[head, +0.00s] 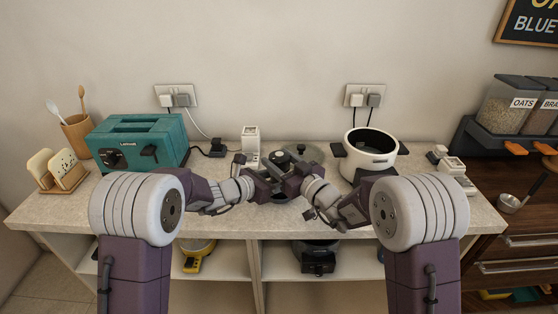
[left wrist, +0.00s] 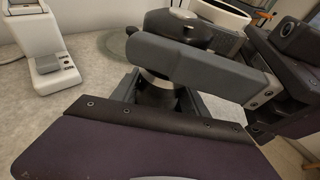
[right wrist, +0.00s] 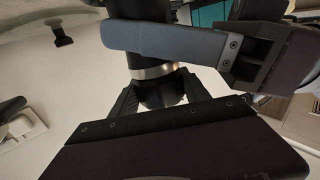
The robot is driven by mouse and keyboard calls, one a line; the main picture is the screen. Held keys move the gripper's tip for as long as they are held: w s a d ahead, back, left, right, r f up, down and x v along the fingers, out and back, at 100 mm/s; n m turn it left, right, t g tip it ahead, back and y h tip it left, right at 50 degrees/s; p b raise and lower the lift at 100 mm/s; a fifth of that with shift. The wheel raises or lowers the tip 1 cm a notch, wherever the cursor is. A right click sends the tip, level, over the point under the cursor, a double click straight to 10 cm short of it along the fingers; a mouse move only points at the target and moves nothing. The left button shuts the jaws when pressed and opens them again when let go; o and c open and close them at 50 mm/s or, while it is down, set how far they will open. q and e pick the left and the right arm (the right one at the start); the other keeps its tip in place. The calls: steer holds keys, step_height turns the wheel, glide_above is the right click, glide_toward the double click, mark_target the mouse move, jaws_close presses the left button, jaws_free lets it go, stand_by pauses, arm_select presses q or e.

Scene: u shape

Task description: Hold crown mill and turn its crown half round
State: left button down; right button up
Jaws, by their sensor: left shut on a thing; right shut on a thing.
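The crown mill (left wrist: 175,24), dark with a rounded top, stands at the middle of the counter, mostly hidden by my grippers in the head view. My left gripper (head: 268,181) is shut on its lower body, seen between the fingers in the left wrist view. My right gripper (head: 291,178) is shut on the crown, the dark end beyond the silver ring (right wrist: 155,71) in the right wrist view, which looks upside down. The two grippers are close together, one above the other on the mill. The mill looks about upright.
A white device (head: 250,144) stands just behind left, and a round glass lid (head: 309,152) behind. A white pot (head: 369,153) is to the right, a teal toaster (head: 138,143) to the left. The counter's front edge (head: 80,230) runs under my arms.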

steer(key=o, duration=1.4)
steer(key=shift+r, duration=0.1)
steer(key=shift+s, duration=0.1)
steer(key=v, duration=1.2)
